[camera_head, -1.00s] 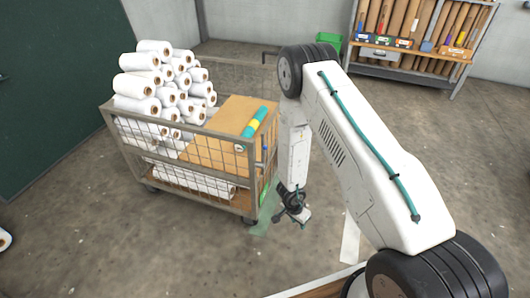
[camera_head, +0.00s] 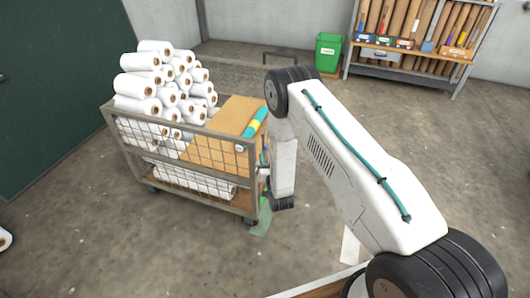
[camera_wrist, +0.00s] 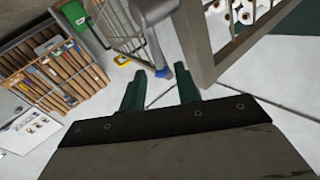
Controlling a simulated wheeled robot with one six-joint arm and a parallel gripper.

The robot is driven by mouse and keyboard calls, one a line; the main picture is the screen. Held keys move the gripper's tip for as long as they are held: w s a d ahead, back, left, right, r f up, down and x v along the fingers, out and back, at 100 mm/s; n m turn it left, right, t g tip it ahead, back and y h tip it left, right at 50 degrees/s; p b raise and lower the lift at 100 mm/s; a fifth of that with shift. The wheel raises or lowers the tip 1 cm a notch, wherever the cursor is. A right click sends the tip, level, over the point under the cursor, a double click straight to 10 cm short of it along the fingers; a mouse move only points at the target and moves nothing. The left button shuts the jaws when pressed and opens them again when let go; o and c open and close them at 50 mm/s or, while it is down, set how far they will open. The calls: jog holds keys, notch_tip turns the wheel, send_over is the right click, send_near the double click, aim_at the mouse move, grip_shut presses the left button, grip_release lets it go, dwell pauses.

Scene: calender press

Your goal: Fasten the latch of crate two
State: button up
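A wire-mesh cart (camera_head: 205,135) with a grey frame stands left of my arm in the head view; I see no readable number on it. A small blue part (camera_head: 265,157) is at its right end, perhaps the latch. In the head view my arm hides most of the gripper beside the cart's right end. The latch's state cannot be made out.
White rolls (camera_head: 165,85) are piled on the cart beside a cardboard box (camera_head: 230,118). A grey frame post (camera_wrist: 197,45) is close right of the fingers. A green bin (camera_head: 328,55) and a rack of tubes (camera_head: 420,50) stand behind. The floor left of the cart is mostly clear.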

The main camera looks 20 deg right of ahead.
aim_at(265, 152)
jog(key=w, duration=0.4)
jog(key=shift+w+d, duration=0.25)
jog(key=shift+w, duration=0.15)
jog(key=shift+c, duration=0.3)
grip_shut()
